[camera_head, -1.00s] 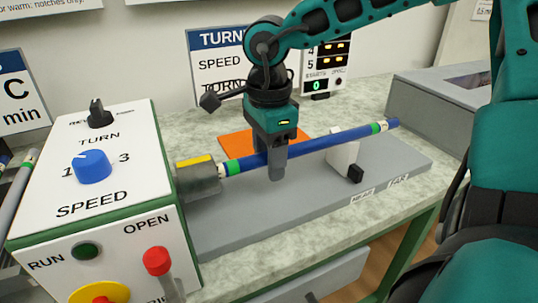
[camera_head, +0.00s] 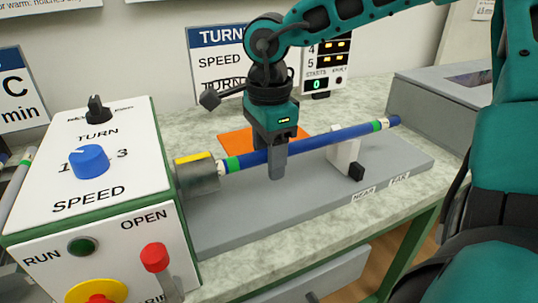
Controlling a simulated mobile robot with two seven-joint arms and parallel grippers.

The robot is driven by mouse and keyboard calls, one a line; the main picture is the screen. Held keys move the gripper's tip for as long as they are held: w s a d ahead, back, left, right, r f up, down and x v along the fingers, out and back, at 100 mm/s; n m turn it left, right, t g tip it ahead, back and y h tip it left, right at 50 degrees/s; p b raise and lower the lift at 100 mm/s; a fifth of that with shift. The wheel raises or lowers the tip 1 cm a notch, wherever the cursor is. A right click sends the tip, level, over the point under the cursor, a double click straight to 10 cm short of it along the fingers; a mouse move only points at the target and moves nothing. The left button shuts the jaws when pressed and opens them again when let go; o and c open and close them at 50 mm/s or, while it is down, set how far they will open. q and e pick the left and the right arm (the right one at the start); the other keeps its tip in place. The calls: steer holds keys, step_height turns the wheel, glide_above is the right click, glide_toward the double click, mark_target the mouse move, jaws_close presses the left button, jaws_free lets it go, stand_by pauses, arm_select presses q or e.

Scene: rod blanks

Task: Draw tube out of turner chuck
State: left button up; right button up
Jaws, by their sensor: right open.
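The blue tube (camera_head: 330,138) has green and white bands near both ends. Its left end sits at the mouth of the grey chuck (camera_head: 197,175) with a yellow patch on top. Its right part rests on a white support (camera_head: 345,157) on the grey bed (camera_head: 240,223). My right gripper (camera_head: 277,172) points down over the tube, with its fingers around the tube's middle-left part. It is open, not clamped on the tube. The far finger is mostly hidden. My left gripper is not in view.
The turner box (camera_head: 85,190) at left carries a blue speed knob (camera_head: 89,162), a red-tipped lever (camera_head: 155,258) and a red and yellow button (camera_head: 97,295). An orange pad (camera_head: 235,143) lies behind the tube. A grey box (camera_head: 440,105) stands at back right.

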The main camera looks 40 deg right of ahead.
mark_target(302, 140)
steer(key=c, duration=0.7)
steer(key=shift+s+d+r+p, duration=0.15)
steer(key=shift+s+d, duration=0.1)
steer(key=shift+d, duration=0.5)
steer(key=shift+s+d+f+p, duration=0.1)
steer(key=shift+s+d+p, duration=0.1)
steer(key=shift+d, duration=0.5)
steer(key=shift+s+d+r+p, duration=0.1)
steer(key=shift+s+d+p, duration=0.1)
steer(key=shift+d, duration=0.35)
steer(key=shift+s+d+p, duration=0.15)
steer(key=shift+d, duration=0.4)
steer(key=shift+s+d, duration=0.2)
steer(key=shift+d, duration=0.3)
